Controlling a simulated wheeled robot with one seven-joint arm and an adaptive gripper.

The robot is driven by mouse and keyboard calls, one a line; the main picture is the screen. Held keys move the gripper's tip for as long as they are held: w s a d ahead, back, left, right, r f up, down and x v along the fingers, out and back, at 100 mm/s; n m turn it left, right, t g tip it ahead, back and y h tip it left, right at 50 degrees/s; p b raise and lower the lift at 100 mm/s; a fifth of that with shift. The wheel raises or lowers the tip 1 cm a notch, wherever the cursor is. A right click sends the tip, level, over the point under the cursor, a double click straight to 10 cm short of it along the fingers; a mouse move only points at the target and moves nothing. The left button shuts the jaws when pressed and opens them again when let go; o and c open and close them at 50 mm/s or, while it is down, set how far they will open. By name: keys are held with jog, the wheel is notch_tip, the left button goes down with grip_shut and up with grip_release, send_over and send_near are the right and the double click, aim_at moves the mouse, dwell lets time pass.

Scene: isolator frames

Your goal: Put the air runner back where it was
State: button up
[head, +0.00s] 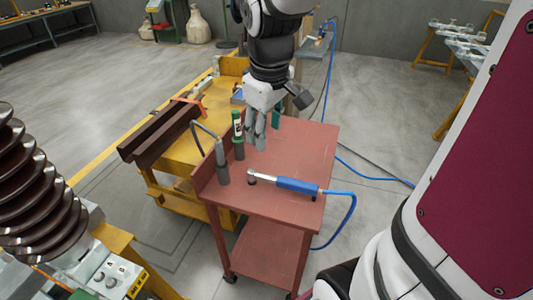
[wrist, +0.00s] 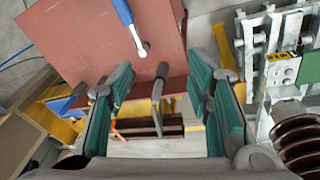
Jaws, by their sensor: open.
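The air runner, a blue-handled tool with a silver ratchet head, lies on the red cart top (head: 297,150). Its blue handle (head: 297,185) is toward the right edge and its head toward the left. In the wrist view its handle (wrist: 123,12) enters from the top, with the head above the gap between my fingers. My gripper (head: 256,140) points down over the far half of the cart, apart from the runner. In the wrist view my teal-padded fingers (wrist: 160,82) are spread wide. A dark grey upright tool (wrist: 159,88) shows between them; I cannot tell its distance from them.
A blue hose (head: 352,215) runs off the right edge. A yellow bench (head: 178,160) with brown beams adjoins on the left.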

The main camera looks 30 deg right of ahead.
jog(key=s+a+r+m+t, duration=0.1)
jog(key=s+a+r, duration=0.1)
jog(key=s+a, duration=0.2)
jog(key=s+a+r+m+t+y, duration=0.1)
jog(key=s+a+r+m, duration=0.1)
jog(key=s, duration=0.8)
jog(key=shift+a+r+m, duration=0.3)
jog(key=shift+a+r, duration=0.3)
jog(key=shift+a, duration=0.35)
